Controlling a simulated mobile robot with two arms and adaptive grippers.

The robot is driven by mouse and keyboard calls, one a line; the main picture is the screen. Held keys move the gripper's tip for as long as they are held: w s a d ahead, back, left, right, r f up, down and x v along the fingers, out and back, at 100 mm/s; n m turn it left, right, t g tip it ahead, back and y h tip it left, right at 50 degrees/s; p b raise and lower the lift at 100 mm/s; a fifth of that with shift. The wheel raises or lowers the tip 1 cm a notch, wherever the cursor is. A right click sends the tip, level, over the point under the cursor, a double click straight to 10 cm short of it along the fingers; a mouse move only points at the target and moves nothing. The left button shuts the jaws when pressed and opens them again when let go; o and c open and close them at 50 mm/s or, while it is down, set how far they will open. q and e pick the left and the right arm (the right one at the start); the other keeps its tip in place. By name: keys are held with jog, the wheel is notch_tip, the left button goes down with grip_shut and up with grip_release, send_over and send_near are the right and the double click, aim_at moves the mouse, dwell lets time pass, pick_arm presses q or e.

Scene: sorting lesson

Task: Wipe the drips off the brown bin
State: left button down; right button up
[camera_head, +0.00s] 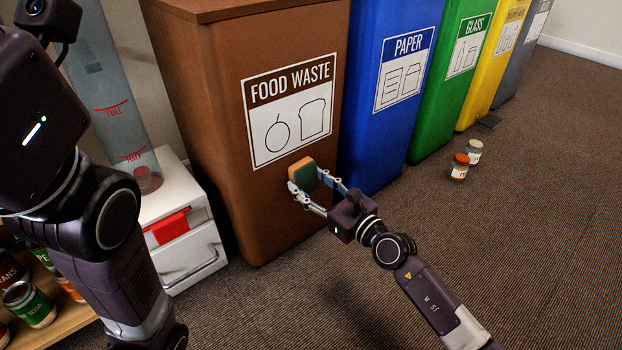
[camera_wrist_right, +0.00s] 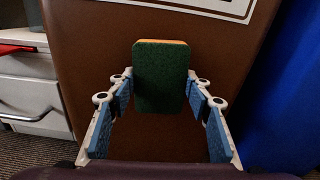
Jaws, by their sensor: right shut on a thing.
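The brown bin (camera_head: 212,150) stands left of centre, with a white "FOOD WASTE" label (camera_head: 288,112) on its front. It fills the back of the right wrist view (camera_wrist_right: 75,75). My right gripper (camera_head: 309,186) is shut on a sponge (camera_head: 303,173), green on one side and orange on the other. The sponge is at the bin's front, just below the label; I cannot tell if it touches. In the right wrist view its green face (camera_wrist_right: 160,78) sits between the fingertips. I make out no drips on the visible brown surface. My left arm shows at the left; its gripper is out of view.
A blue paper bin (camera_head: 376,150), a green glass bin (camera_head: 436,110) and more bins stand to the right. Two small jars (camera_head: 460,167) stand on the carpet. A white drawer unit (camera_head: 188,245) and a shelf with cans (camera_head: 30,304) are left.

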jog(key=shift+s+a+r+p, duration=0.25)
jog(key=shift+s+a+p, duration=0.3)
jog(key=shift+a+p, duration=0.15)
jog(key=shift+s+a+p, duration=0.45)
jog(key=shift+a+p, duration=0.1)
jog(key=shift+a, duration=0.1)
jog(key=shift+s+a+p, duration=0.4)
jog(key=shift+a+p, duration=0.1)
jog(key=shift+a, duration=0.1)
jog(key=shift+s+a+f+p, duration=0.15)
jog(key=shift+s+a+p, duration=0.25)
jog(key=shift+a, duration=0.25)
send_near(278, 186)
jog(key=shift+p, duration=0.4)
